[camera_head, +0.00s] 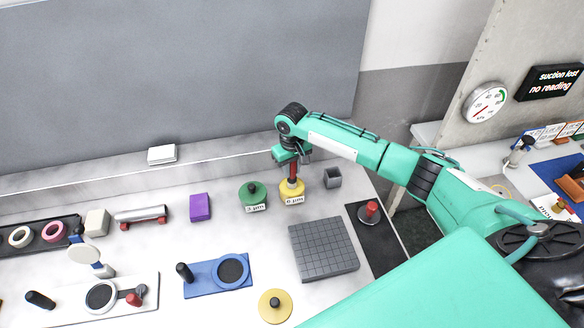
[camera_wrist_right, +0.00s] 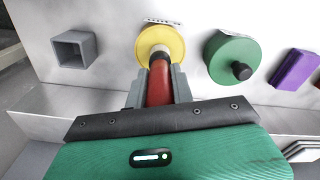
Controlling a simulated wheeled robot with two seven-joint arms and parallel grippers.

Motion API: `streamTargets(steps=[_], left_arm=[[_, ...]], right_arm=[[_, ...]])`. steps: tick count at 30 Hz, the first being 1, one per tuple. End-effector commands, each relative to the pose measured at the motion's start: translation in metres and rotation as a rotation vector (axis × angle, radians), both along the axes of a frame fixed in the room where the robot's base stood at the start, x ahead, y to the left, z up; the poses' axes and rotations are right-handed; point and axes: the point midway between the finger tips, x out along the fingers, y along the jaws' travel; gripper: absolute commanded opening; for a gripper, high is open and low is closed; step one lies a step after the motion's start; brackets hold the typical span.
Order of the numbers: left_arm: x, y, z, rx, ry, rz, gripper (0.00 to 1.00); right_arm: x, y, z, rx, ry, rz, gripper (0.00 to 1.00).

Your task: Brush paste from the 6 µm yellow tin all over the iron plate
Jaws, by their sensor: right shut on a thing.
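The yellow tin (camera_head: 291,190) labelled 6 µm stands near the back of the bench; it also shows in the right wrist view (camera_wrist_right: 172,42). My right gripper (camera_head: 291,158) is above it, shut on a red-handled brush (camera_wrist_right: 159,82). The brush points down at the open tin, its bristle end hidden there; I cannot tell how deep it is. The iron plate (camera_head: 323,247), grey with a grid of grooves, lies in front and to the right of the tin. No paste is discernible on it. My left gripper is not in view.
A green 3 µm tin (camera_head: 253,195) with a knobbed lid stands left of the yellow tin, and a grey square cup (camera_head: 332,178) right of it. A yellow knobbed lid (camera_head: 275,306) lies near the front. A red-knobbed piece (camera_head: 371,212) is right of the plate.

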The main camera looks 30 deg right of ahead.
Motion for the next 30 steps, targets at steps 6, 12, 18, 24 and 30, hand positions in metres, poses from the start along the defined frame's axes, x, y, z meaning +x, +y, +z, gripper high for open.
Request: streamTargets(steps=[6, 12, 18, 24, 30], left_arm=[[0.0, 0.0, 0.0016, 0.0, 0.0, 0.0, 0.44], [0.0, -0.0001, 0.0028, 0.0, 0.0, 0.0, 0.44], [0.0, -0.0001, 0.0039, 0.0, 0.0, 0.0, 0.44], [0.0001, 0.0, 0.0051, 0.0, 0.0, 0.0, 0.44], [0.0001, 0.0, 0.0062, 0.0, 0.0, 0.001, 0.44]], right_arm=[[-0.0001, 0.0001, -0.0001, 0.0, 0.0, 0.0, 0.01], [-0.0001, 0.0001, -0.0004, 0.0, 0.001, 0.0, 0.01], [-0.0003, 0.0001, -0.0007, 0.0, 0.001, 0.0, 0.01], [-0.0004, 0.0001, -0.0011, 0.0, 0.001, 0.0, 0.01], [-0.0006, 0.0001, -0.0015, 0.0, 0.002, 0.0, 0.01]])
